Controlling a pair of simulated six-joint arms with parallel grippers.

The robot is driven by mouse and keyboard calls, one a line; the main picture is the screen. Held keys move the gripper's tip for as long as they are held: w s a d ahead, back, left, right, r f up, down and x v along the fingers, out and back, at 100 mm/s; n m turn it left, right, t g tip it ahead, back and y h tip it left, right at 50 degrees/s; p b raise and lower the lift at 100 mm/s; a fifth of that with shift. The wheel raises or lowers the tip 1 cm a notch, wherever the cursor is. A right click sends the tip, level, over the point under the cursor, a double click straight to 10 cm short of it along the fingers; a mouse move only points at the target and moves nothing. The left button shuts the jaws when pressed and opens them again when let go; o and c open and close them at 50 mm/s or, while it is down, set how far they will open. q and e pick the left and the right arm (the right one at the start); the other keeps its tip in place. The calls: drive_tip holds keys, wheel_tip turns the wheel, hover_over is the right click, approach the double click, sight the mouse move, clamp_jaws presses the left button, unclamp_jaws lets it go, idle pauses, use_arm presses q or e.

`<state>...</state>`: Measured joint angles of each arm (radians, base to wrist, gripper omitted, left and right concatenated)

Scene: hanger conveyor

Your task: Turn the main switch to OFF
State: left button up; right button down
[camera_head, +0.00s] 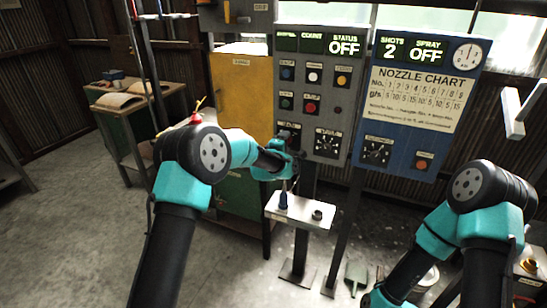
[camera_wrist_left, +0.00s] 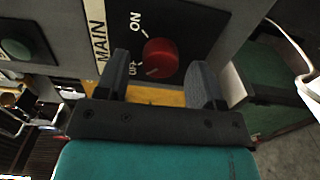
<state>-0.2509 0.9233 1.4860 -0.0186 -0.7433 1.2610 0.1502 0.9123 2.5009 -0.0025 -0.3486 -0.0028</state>
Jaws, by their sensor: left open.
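The main switch's red round knob (camera_wrist_left: 160,57) sits on a black plate marked MAIN, ON and OFF in the left wrist view. A pale mark shows at the knob's lower left, by the OFF label; I cannot be sure it is the pointer. My left gripper (camera_wrist_left: 159,62) is open, its two dark fingers on either side of the knob with a visible gap at each side. In the head view my left gripper (camera_head: 286,152) is at the lower left of the grey control panel (camera_head: 318,70) and partly hides the switch. My right gripper is not in view; only its arm shows.
A small shelf (camera_head: 300,212) with a blue-tipped item and a knob juts out below the left gripper. A blue nozzle panel (camera_head: 410,100) stands right of the grey one. A yellow cabinet (camera_head: 240,90) stands behind at left. The grey panel's STATUS display reads OFF.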

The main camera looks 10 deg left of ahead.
use_arm(q)
drive_tip(key=v, duration=1.6)
drive_tip(key=shift+s, duration=0.35)
drive_tip(key=shift+a, duration=0.15)
drive_tip(key=s+a+f+m+g, duration=0.2)
drive_tip(key=s+f+g, duration=0.15)
drive_tip(key=f, duration=0.35)
drive_tip(key=s+a+f+m+g+y, duration=0.15)
drive_tip(key=s+f, duration=0.25)
drive_tip(key=f, duration=0.4)
drive_tip(key=s+a+f+m+g, duration=0.3)
drive_tip(key=s+f, duration=0.1)
drive_tip(key=f, duration=0.3)
drive_tip(key=s+a+f+m+g, duration=0.2)
drive_tip(key=s+f, duration=0.4)
drive_tip(key=s, duration=0.5)
drive_tip(key=s+a+f+m+g, duration=0.2)
drive_tip(key=s+f+m+g, duration=0.2)
drive_tip(key=s, duration=0.8)
wheel_tip(320, 180, down, 3)
drive_tip(key=g, duration=0.2)
drive_tip(key=shift+s+a+m+g, duration=0.2)
drive_tip(key=shift+m+g, duration=0.1)
drive_tip(key=shift+m, duration=0.05)
